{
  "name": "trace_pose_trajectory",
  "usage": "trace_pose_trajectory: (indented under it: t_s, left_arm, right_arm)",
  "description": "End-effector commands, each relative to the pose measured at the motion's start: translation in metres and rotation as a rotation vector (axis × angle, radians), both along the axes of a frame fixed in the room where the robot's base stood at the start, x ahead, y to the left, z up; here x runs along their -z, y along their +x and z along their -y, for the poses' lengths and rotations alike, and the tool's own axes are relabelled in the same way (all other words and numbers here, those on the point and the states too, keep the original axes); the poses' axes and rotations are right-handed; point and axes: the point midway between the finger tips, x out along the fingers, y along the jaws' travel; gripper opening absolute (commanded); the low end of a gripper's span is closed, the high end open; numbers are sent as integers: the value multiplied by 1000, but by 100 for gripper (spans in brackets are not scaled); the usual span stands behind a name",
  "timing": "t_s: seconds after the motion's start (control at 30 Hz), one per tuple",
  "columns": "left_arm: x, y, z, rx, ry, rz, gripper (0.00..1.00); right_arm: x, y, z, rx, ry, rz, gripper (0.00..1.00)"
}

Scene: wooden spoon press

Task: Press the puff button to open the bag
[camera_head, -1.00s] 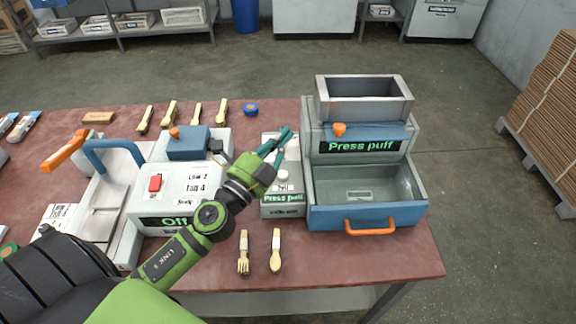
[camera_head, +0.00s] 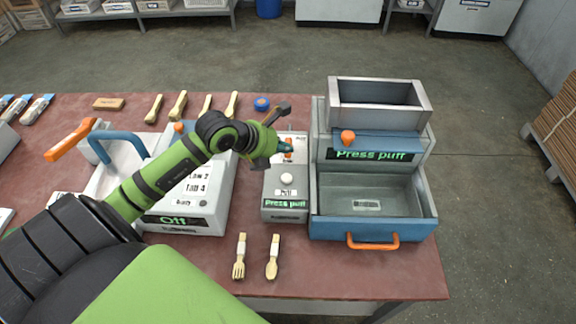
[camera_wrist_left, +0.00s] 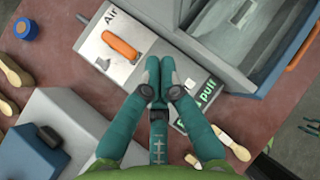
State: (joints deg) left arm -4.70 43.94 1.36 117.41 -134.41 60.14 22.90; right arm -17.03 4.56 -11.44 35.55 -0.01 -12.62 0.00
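The grey puff box (camera_head: 270,190) stands on the table with a round white button (camera_head: 287,179) on its top. Its green display (camera_head: 285,203) reads "Press puff". An orange switch (camera_head: 288,155) sits behind the button. It also shows in the left wrist view (camera_wrist_left: 121,46), next to the "Air" label. My left gripper (camera_head: 286,148) is above the back part of the box, near the switch and behind the button. I make out no bag at the box.
A blue and grey machine (camera_head: 374,228) with an orange handle and a "Press puff" display stands right of the box. A white unit (camera_head: 160,213) reading "Off" stands left. A wooden fork (camera_head: 239,257) and spoon (camera_head: 272,258) lie in front on bare table.

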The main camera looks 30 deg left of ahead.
Motion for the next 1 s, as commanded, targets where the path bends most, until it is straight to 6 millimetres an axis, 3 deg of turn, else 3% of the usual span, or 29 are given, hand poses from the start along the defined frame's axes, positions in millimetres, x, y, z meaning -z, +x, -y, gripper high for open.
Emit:
trace_pose_trajectory:
  t_s: [0.43,1.0]
  left_arm:
    - [13,0,1,1,-4,1,0]
    - [85,0,1,2,-4,2,0]
  right_arm:
    - [10,-3,0,0,0,-5,40]
    - [66,-3,0,-1,0,-4,40]
